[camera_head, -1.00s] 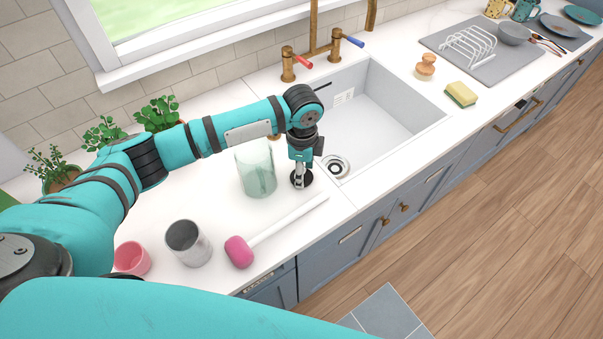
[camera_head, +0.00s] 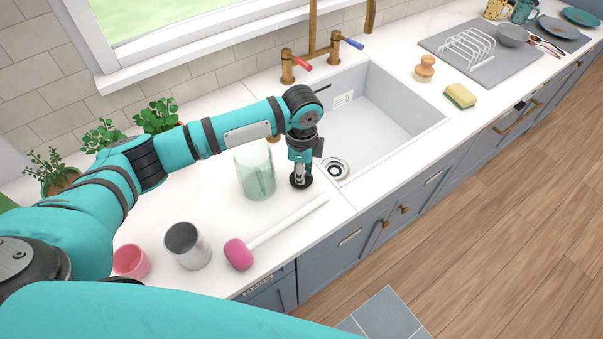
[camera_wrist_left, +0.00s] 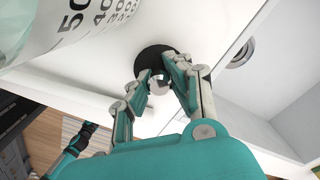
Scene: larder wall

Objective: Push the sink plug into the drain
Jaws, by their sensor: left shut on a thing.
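The sink plug (camera_head: 302,183) is a black disc with a metal knob, at the counter just left of the sink. It also shows in the left wrist view (camera_wrist_left: 152,56). My left gripper (camera_head: 299,174) points down and is shut on the plug's knob (camera_wrist_left: 159,83); its fingers hide part of the disc. The drain (camera_head: 335,169) is a round metal ring with a dark centre at the sink's near left corner, to the right of the plug. It shows in the left wrist view (camera_wrist_left: 241,53). My right gripper (camera_wrist_left: 82,137) shows small and dark at the lower left there.
A clear measuring jug (camera_head: 255,172) stands close left of my left gripper. A pink-headed mallet (camera_head: 239,254), a metal can (camera_head: 187,246) and a pink cup (camera_head: 131,261) are in front. The sink wall (camera_head: 345,103) and taps (camera_head: 288,66) lie beyond.

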